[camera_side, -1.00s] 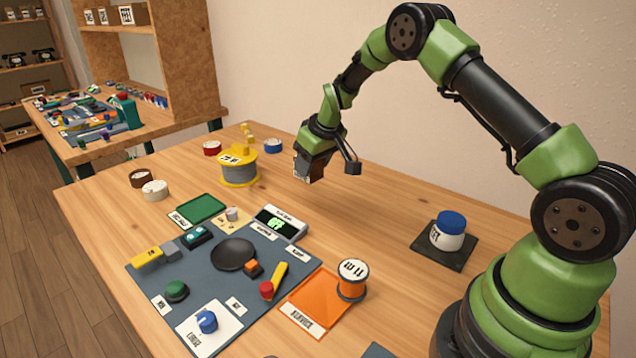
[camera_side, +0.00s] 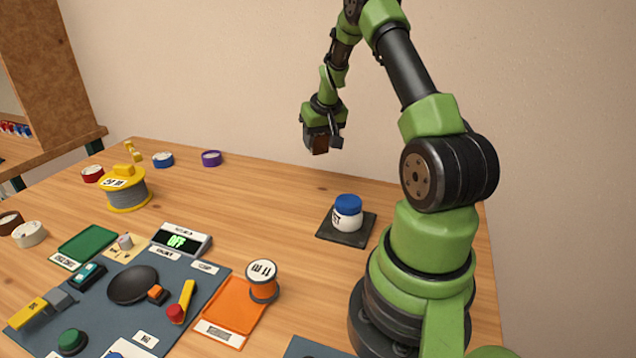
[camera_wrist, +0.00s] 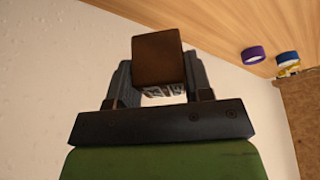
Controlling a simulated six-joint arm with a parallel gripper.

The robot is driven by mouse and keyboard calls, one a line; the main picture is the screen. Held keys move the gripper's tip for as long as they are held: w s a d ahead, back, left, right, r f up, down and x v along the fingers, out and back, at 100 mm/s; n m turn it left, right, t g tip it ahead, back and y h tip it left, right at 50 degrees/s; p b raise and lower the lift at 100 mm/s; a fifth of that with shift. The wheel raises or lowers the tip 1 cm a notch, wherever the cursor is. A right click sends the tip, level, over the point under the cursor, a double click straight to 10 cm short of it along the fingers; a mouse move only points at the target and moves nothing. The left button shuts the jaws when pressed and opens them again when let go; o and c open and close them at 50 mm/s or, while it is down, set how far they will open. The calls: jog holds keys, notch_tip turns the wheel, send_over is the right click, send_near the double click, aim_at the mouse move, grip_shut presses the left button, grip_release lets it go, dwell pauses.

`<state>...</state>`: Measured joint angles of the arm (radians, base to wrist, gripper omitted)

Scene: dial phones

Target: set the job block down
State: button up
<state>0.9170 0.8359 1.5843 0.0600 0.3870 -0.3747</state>
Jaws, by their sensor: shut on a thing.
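The job block is a small brown block (camera_wrist: 157,58) held between my fingers in the wrist view. It also shows as a dark brown shape (camera_side: 320,145) at the tip of my gripper in the side view. My gripper (camera_side: 321,137) is shut on it, up in the air in front of the wall and well above the table's far side. In the wrist view my gripper (camera_wrist: 158,75) has a finger on each side of the block. A printed black-and-white label is partly visible at the block's lower edge. The block touches nothing but my gripper.
A blue-lidded jar (camera_side: 347,213) stands on a dark pad (camera_side: 335,236). A purple ring (camera_side: 211,158) is behind. Much bare wood surrounds the pad.

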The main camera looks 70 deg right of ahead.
notch_tip(320, 180, down, 10)
jog(key=shift+s+d+r, duration=0.1)
jog(key=shift+s+r, duration=0.05)
dwell(0.4)
jog(key=o, duration=0.9)
jog(key=shift+o, duration=0.2)
